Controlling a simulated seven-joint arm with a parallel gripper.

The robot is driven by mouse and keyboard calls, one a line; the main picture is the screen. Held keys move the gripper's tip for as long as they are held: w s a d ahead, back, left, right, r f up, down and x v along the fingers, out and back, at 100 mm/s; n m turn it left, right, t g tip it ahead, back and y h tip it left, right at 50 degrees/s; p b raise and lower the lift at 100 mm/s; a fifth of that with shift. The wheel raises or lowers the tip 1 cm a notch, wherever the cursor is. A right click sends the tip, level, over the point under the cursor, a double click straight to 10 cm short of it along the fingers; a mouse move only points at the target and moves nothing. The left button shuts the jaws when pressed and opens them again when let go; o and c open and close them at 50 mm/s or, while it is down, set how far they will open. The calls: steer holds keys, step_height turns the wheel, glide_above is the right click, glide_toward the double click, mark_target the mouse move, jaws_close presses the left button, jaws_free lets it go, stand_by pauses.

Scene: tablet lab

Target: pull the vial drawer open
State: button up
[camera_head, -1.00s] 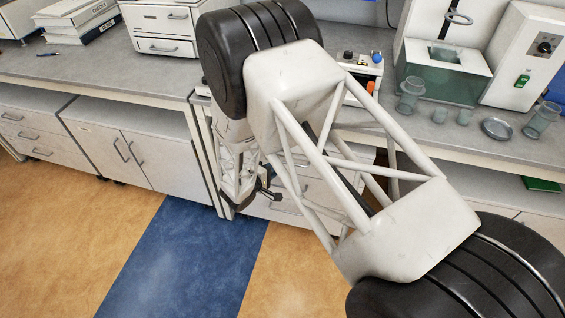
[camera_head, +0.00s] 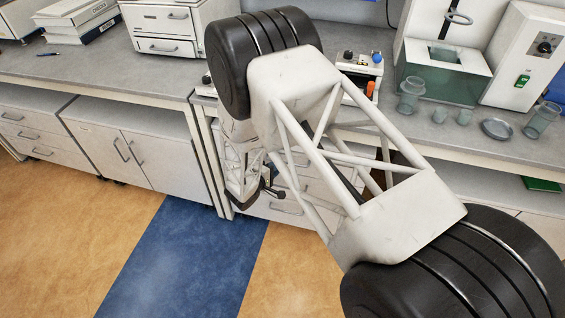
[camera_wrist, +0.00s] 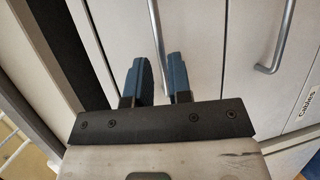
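My gripper (camera_wrist: 157,75) shows in the wrist view with its two dark blue fingers apart. A metal bar handle (camera_wrist: 154,28) on a pale drawer front (camera_wrist: 195,35) runs down into the gap between the fingers; I see no finger clearly closed on it. No vial label is readable, so I cannot tell if this is the vial drawer. In the head view the drawer unit (camera_head: 283,218) under the bench is partly hidden behind my arm, and its drawers look shut. My gripper (camera_head: 268,192) is in front of it, mostly hidden.
A second handle (camera_wrist: 276,45) is on the neighbouring front, with a label (camera_wrist: 309,94) reading "Cables". A closed cabinet (camera_head: 133,150) stands left of the drawer unit. Glassware (camera_head: 410,95) is on the bench. The blue and tan floor in front is clear.

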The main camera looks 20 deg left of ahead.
steer(key=shift+x, duration=2.45)
jaws_close()
